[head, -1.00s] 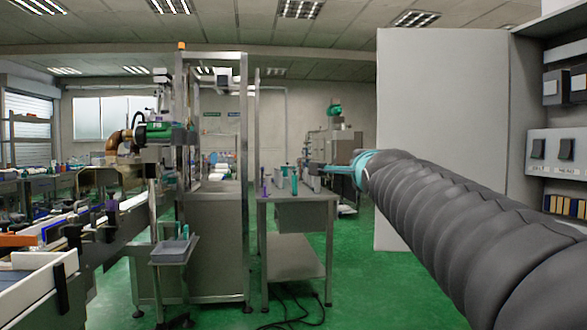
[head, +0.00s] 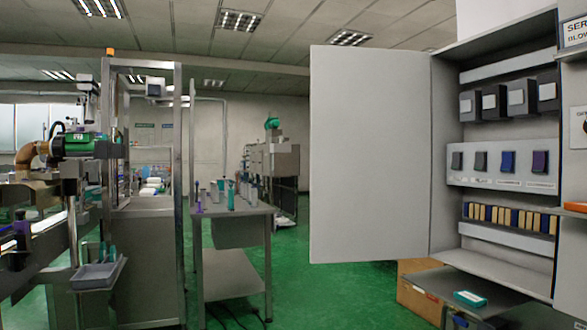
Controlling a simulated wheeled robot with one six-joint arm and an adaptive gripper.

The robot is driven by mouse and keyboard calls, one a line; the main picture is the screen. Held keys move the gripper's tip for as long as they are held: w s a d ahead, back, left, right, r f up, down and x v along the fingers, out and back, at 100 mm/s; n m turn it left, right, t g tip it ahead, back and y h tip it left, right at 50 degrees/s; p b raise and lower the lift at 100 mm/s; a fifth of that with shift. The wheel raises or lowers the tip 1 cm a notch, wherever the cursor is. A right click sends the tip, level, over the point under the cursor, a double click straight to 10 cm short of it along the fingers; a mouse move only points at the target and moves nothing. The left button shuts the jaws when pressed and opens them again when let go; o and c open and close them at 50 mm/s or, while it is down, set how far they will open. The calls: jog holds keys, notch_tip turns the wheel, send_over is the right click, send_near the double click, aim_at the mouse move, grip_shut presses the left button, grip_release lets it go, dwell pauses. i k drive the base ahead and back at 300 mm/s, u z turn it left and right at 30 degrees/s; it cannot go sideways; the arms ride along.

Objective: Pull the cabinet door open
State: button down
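The cabinet door (head: 370,155) is a plain light grey panel in the head view. It stands swung wide open to the left of the cabinet (head: 444,150), joined along the cabinet's left edge. The open cabinet shows dark switch units (head: 508,101), a grey panel with several dark switches (head: 500,162) and a row of tan blocks (head: 508,218). My gripper and arm are out of the picture, so whether the gripper is open or shut does not show.
Below the cabinet, a grey shelf (head: 430,284) holds a small teal box (head: 470,298), with a cardboard box (head: 420,300) beneath. A metal table (head: 232,212) with several upright bottles stands left of the door. Green floor (head: 300,285) is clear between them.

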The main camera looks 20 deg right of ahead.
aim_at(371, 155)
jog(key=z, duration=0.55)
jog(key=i, duration=1.05)
jog(key=u, duration=0.45)
